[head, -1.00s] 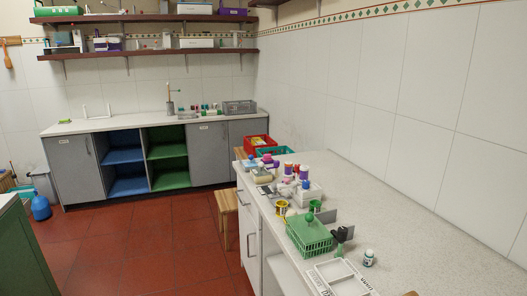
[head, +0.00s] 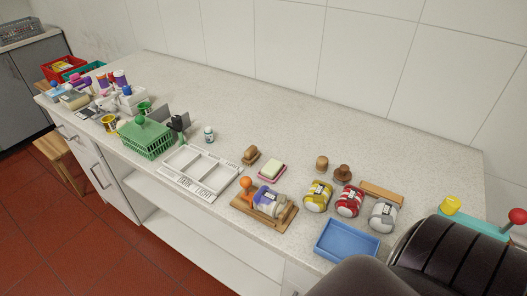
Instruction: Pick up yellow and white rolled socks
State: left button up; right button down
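The yellow and white rolled socks (head: 318,196) sit on the speckled white counter (head: 300,130), right of the centre of the head view. They form a small rounded bundle with a pale label on it. A red and white roll (head: 349,201) is close on their right, with a grey and white roll (head: 383,215) beyond it. A purple and white roll (head: 270,202) lies on a wooden board (head: 246,212) to their left. Neither of my grippers is in view.
A blue tray (head: 346,241) is in front of the rolls. Brown wooden pieces (head: 342,172) lie behind them. A large dark ridged object (head: 450,258) fills the lower right corner. A white divided tray (head: 199,171) and green basket (head: 148,137) stand left. The counter's back strip is clear.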

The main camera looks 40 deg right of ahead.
aim_at(317, 199)
jog(key=z, duration=1.2)
